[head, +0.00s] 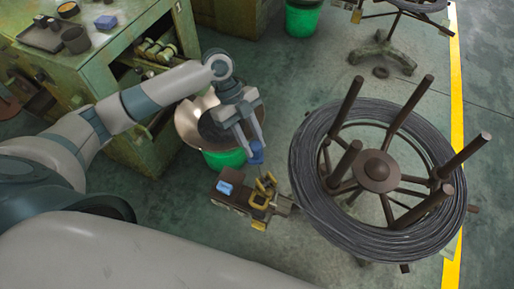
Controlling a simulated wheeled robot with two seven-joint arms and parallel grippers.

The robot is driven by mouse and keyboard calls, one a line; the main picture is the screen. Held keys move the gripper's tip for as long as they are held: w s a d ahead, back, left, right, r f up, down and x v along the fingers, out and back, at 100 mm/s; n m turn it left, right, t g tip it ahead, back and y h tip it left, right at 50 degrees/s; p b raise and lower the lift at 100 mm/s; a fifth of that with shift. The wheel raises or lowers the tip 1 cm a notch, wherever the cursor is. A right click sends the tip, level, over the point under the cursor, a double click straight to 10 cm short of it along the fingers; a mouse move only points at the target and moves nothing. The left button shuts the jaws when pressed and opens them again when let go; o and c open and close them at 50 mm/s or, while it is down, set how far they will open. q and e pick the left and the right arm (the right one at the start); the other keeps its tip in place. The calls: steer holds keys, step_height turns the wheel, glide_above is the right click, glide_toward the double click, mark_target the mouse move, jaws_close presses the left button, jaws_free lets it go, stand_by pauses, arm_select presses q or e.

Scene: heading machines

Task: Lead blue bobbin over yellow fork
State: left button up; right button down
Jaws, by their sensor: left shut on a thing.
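My left gripper (252,146) is above the floor in the middle of the view, pointing down. It is shut on a small dark blue bobbin (257,153), which shows at the fingertips. The yellow fork (264,189) stands on a small dark brown machine block (230,201), below and slightly right of the bobbin in the picture. The bobbin is apart from the fork. A lighter blue piece (226,186) sits on the block, left of the fork. My right gripper is not in view.
A large reel with a dark wire coil (312,170) and upright brown posts stands right of the fork. A round metal pan (189,122) on a green bin (226,158) lies behind the gripper. A green cabinet (128,45) stands at the upper left.

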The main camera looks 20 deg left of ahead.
arm_select(q)
steer(key=shift+w+a+r, duration=0.25)
steer(key=shift+w+a, duration=0.55)
steer(key=shift+a, duration=0.25)
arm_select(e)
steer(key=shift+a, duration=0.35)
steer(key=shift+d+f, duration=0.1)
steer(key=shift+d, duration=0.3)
